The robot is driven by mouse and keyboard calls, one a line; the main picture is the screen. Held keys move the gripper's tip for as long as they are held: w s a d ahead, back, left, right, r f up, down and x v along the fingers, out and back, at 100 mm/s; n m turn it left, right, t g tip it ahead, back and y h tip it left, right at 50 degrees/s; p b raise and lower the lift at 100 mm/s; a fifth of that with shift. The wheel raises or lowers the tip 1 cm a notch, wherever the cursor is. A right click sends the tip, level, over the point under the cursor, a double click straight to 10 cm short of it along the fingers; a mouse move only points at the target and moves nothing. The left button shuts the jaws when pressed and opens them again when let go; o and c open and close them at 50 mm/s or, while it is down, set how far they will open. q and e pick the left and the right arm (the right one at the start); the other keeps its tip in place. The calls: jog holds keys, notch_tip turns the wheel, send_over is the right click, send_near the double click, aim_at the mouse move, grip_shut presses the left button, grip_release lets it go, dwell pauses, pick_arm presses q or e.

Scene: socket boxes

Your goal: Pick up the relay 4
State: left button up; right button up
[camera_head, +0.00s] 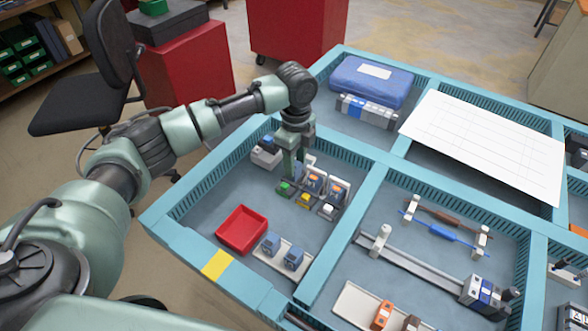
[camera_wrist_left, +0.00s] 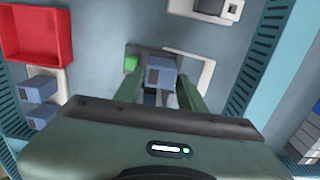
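My left gripper (camera_head: 292,172) reaches down from above into the front left compartment, over a row of small blocks. In the left wrist view its two green fingers (camera_wrist_left: 158,88) stand apart, one on each side of a blue-grey relay (camera_wrist_left: 160,72), with small gaps visible. Contact cannot be seen. Further blue relays with orange tops (camera_head: 314,182) stand just right of the fingers in the head view. Two more blue-grey relays (camera_head: 270,243) (camera_head: 293,258) sit on a white strip at the front. No number is readable, so I cannot tell which is relay 4. My right gripper is out of view.
An empty red tray (camera_head: 242,230) lies left of the white strip. Small green (camera_head: 284,188) and yellow (camera_head: 304,200) blocks stand under the gripper. Teal divider walls (camera_head: 345,228) bound the compartment. A blue case (camera_head: 371,80) and white sheet (camera_head: 485,140) lie behind.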

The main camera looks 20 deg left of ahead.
pick_arm(q)
jog(key=shift+f, duration=1.25)
grip_shut()
jog(key=shift+r, duration=0.15)
